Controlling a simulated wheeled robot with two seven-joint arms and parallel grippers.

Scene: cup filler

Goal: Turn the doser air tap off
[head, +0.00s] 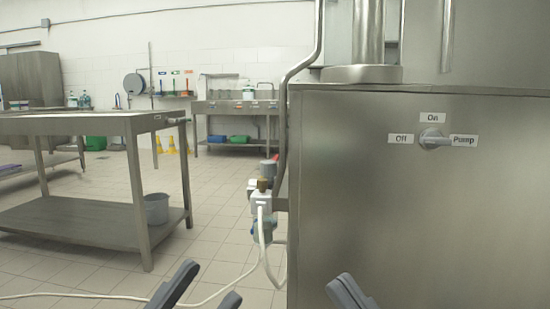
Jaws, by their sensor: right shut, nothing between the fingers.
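A small air fitting (262,200) with a brass part, a white body and a grey-blue lower bowl is mounted at the left side of the steel machine; a white hose hangs from it. It is too small to tell which part is the tap handle or how it is turned. My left gripper (210,280) is at the bottom edge, below and left of the fitting, its two fingers apart and nothing seen between them. My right gripper (350,289) is at the bottom edge, below and right of the fitting, in front of the machine, shut and empty. Neither touches the fitting.
The steel cabinet (410,220) fills the right side, with a rotary switch (432,138) labelled Off, On and Pump, its handle towards Pump. A bent steel pipe (283,110) runs beside the fitting. A steel table (80,123) stands left. The white hose crosses the tiled floor.

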